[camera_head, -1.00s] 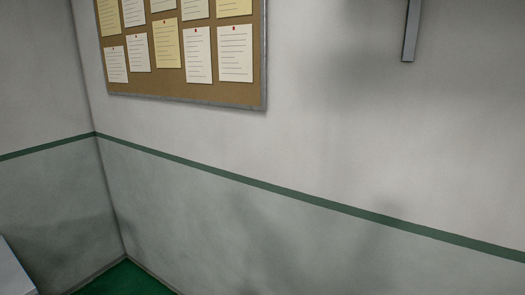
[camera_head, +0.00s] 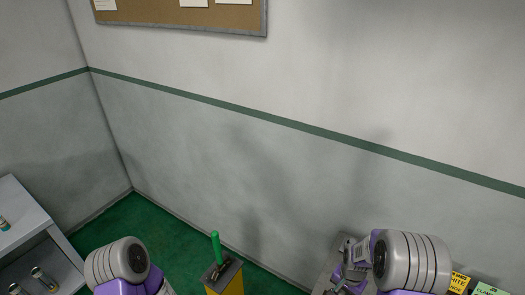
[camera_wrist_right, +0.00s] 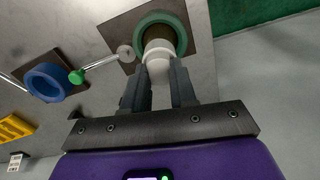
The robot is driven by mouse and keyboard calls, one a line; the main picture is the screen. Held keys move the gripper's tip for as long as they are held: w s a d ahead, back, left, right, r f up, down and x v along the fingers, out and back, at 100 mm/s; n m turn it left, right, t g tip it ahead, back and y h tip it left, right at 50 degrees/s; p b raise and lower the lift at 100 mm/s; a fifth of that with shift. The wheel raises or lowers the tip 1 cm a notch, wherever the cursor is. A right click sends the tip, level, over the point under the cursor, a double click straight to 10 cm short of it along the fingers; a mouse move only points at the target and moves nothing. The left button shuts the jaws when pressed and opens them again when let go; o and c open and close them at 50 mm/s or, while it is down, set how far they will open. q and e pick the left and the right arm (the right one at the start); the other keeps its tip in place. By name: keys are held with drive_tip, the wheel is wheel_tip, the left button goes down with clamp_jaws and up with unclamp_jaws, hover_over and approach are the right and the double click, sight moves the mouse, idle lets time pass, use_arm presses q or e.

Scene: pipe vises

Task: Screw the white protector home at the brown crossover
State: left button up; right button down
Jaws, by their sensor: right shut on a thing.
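In the right wrist view, the white protector (camera_wrist_right: 158,65) is a short pale cylinder between the fingertips of my right gripper (camera_wrist_right: 160,80), which is shut on it. The protector's far end is at the mouth of a brown pipe piece (camera_wrist_right: 178,35), which looks like the brown crossover. A green ring (camera_wrist_right: 142,28) surrounds that piece. I cannot tell how deep the protector sits or whether it is threaded. In the head view, my right arm is at the bottom right and its jaws are not clear. My left gripper is out of frame.
The right wrist view shows a blue ring (camera_wrist_right: 46,82), a handle with a green knob (camera_wrist_right: 77,76) and a yellow block (camera_wrist_right: 14,128). In the head view, a yellow post (camera_head: 226,278) with a green lever stands at bottom centre. A grey shelf (camera_head: 30,222) stands left.

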drive_tip(key=m+p, duration=0.2)
drive_tip(key=m, duration=0.2)
drive_tip(key=shift+r+m, duration=0.15)
drive_tip(key=shift+m, duration=0.25)
drive_tip(key=m+p, duration=0.2)
drive_tip(key=m, duration=0.4)
drive_tip(key=shift+s, duration=0.1)
drive_tip(key=m+p, duration=0.1)
drive_tip(key=m, duration=0.1)
drive_tip(key=shift+m+p, duration=0.3)
drive_tip(key=shift+m, duration=0.1)
drive_tip(key=shift+f+m, duration=0.2)
drive_tip(key=shift+m, duration=0.2)
drive_tip(key=c, duration=1)
unclamp_jaws()
